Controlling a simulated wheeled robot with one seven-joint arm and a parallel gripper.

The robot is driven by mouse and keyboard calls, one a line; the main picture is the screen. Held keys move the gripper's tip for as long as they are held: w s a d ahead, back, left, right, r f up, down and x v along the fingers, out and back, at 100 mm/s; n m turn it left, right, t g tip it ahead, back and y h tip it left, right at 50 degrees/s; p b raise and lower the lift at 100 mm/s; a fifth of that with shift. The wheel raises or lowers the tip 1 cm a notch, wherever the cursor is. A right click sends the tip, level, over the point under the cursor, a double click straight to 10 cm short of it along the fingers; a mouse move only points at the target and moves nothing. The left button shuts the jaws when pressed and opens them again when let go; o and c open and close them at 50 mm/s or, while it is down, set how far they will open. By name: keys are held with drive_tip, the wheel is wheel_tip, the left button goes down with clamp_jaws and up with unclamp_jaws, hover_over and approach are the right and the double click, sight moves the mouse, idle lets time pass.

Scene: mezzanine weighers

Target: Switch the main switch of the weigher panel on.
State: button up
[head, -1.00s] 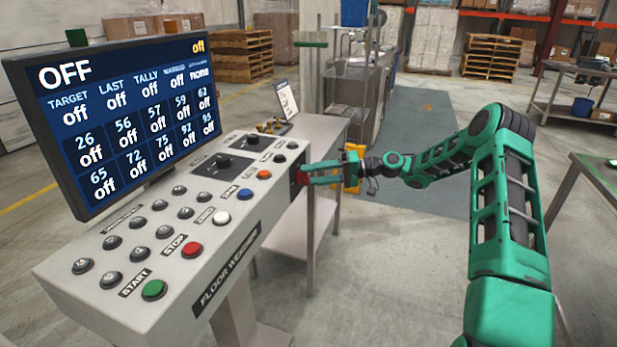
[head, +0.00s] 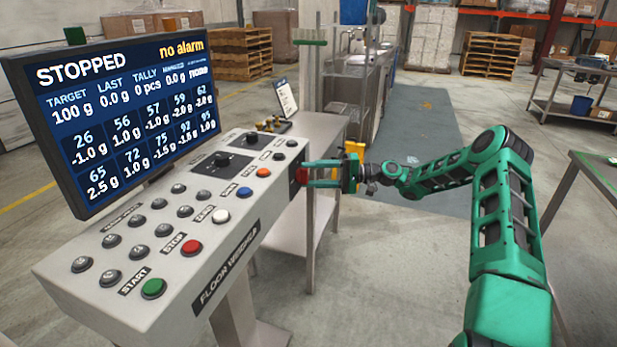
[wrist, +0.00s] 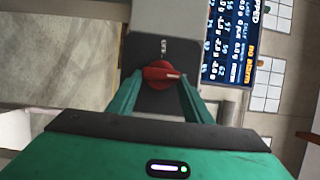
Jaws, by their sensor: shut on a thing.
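The weigher panel (head: 110,260) is a grey sloped console with buttons on top. Its screen (head: 120,105) is lit and reads STOPPED, no alarm, target 100 g, with gram values below. The red main switch (head: 302,175) is a rotary knob on a dark plate on the panel's right end. My green gripper (head: 320,174) reaches it from the right. In the wrist view the red knob (wrist: 160,73) sits between the two fingertips, its pale mark pointing right in the picture. My gripper (wrist: 160,82) is shut on the knob.
A metal side table (head: 300,140) stands just behind the panel, with small yellow and dark items on it. A green-edged table (head: 600,175) is at the right. Open floor lies between, with a grey mat (head: 405,130).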

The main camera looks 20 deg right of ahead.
drive_tip(key=shift+d+f, duration=0.2)
drive_tip(key=shift+f, duration=0.1)
drive_tip(key=o, duration=1)
drive_tip(key=shift+c, duration=0.2)
drive_tip(key=shift+o, duration=0.5)
drive_tip(key=shift+a+r, duration=0.1)
drive_tip(key=v, duration=1)
drive_tip(key=shift+d, duration=0.45)
drive_tip(key=shift+w, duration=0.1)
